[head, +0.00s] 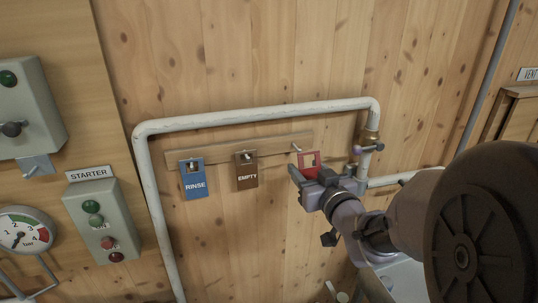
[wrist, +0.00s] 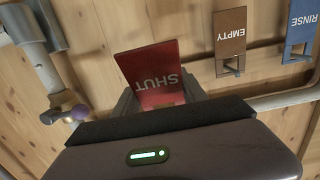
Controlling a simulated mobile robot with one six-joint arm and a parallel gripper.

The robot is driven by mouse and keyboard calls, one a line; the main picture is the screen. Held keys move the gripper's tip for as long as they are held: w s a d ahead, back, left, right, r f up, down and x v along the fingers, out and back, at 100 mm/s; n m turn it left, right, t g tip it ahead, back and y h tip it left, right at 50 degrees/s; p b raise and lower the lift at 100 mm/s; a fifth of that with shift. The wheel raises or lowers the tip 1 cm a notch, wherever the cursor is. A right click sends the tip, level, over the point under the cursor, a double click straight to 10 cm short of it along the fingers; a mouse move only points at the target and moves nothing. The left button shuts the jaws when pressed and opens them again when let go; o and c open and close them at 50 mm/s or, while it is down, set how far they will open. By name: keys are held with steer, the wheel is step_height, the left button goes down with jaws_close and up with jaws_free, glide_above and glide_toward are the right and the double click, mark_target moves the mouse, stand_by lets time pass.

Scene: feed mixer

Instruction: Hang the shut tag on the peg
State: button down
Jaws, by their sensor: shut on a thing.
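The red shut tag (head: 311,160) is held in my gripper (head: 312,180) in front of the wall, near the right end of the wooden peg rail. In the wrist view the tag (wrist: 150,70) shows its "SHUT" lettering upside down between the jaws (wrist: 160,98). The bare peg (head: 297,148) sticks out just up and left of the tag in the head view. The tag looks apart from the peg, but the depth between them is hard to judge. In the wrist view I cannot make out the peg.
A blue RINSE tag (head: 194,181) and a brown EMPTY tag (head: 246,172) hang on the rail (head: 215,153) to the left. A white pipe (head: 250,115) arches above it. A valve with a purple-tipped handle (head: 368,149) is close on the right.

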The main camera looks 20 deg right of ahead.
steer(key=w, duration=0.4)
steer(key=w+f+p, duration=0.1)
steer(key=w, duration=0.1)
steer(key=shift+w, duration=0.25)
steer(key=shift+f+b, duration=0.1)
steer(key=shift+b, duration=0.5)
steer(key=c, duration=0.9)
jaws_free()
steer(key=o, duration=0.3)
steer(key=shift+d+f, duration=0.1)
steer(key=shift+d, duration=0.1)
steer(key=shift+o, duration=0.2)
steer(key=shift+a, duration=0.1)
